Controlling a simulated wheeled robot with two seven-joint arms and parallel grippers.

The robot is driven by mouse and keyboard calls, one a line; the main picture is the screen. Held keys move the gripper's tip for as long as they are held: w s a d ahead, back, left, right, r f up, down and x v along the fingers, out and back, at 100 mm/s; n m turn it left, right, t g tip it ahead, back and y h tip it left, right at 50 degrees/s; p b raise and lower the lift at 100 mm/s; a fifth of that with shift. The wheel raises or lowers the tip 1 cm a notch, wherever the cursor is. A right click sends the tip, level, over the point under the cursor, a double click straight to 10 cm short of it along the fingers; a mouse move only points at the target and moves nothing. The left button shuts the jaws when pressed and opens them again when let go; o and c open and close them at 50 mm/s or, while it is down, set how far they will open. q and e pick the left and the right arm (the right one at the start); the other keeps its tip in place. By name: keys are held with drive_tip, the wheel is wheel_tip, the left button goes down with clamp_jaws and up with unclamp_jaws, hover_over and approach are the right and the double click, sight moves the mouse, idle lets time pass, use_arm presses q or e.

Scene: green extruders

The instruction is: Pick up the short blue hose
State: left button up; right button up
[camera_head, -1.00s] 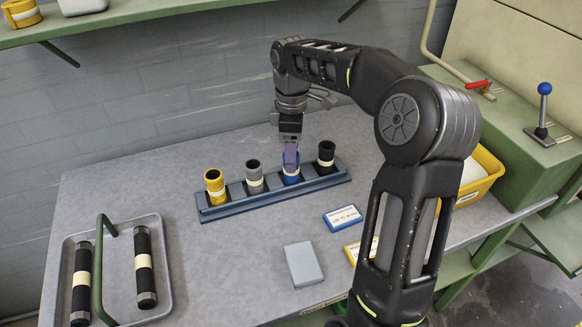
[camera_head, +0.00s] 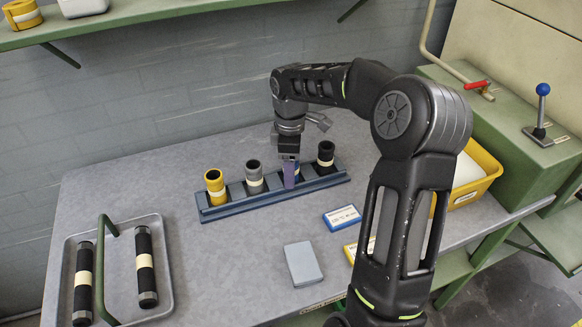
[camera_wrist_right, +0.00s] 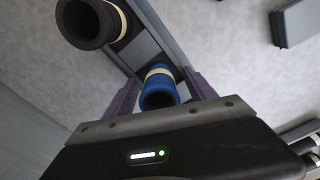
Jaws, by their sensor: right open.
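The short blue hose (camera_head: 297,170) stands in the rack (camera_head: 222,212), mostly hidden behind my right gripper (camera_head: 289,172) in the head view. In the right wrist view the blue hose (camera_wrist_right: 159,88), with a cream band, sits between the two purple fingers of my right gripper (camera_wrist_right: 162,95). The fingers are open, one on each side of the hose, and I see gaps beside it. My left gripper is not in view.
The rack also holds a yellow hose (camera_head: 215,186), a grey hose (camera_head: 254,177) and a black hose (camera_head: 326,158) close to the gripper. A tray (camera_head: 176,290) with two black rollers lies at left. A yellow bin (camera_head: 478,182) stands at right.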

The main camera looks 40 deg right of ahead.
drive_tip(key=shift+c, duration=0.6)
clamp_jaws()
